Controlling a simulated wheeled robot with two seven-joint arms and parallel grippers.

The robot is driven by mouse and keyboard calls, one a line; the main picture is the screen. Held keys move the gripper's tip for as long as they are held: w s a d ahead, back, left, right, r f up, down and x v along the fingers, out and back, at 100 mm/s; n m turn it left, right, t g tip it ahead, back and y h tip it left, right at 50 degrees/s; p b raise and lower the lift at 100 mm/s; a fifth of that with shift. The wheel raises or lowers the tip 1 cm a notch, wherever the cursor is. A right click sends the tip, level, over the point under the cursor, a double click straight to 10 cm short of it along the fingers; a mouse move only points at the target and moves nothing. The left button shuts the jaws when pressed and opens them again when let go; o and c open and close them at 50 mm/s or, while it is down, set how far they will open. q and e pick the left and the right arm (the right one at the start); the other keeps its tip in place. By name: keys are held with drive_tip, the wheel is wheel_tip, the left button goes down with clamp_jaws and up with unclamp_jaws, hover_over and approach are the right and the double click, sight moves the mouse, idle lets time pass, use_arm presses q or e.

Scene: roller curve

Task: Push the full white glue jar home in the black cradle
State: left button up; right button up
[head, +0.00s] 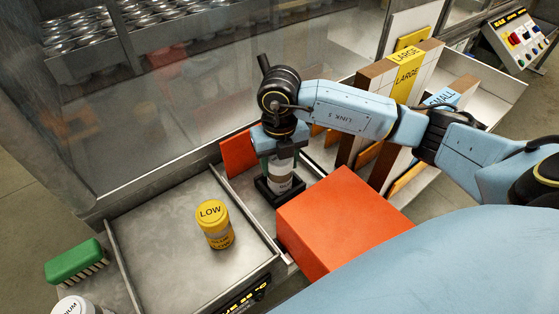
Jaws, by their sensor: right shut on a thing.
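The white glue jar (279,178) stands upright at the black cradle (268,192), its lower end inside or against the cradle's rim. I cannot tell how deep it sits. My right gripper (277,150) points down from above and is shut on the upper part of the jar, hiding its top. The cradle's right side is partly hidden by the orange block. My left gripper is not in view.
A large orange block (340,212) stands right beside the cradle. An orange-red panel (239,153) rises behind it. A yellow jar marked LOW (214,224) stands on the metal tray (150,235). A green brush (73,261) lies at left. Boxes (400,80) stand behind my right arm.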

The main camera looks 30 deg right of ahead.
drive_tip(key=shift+f, duration=0.35)
idle(0.3)
drive_tip(key=o, duration=1.7)
drive_tip(key=shift+r, duration=0.1)
drive_tip(key=shift+r+p, duration=3)
drive_tip(key=shift+r, duration=1.4)
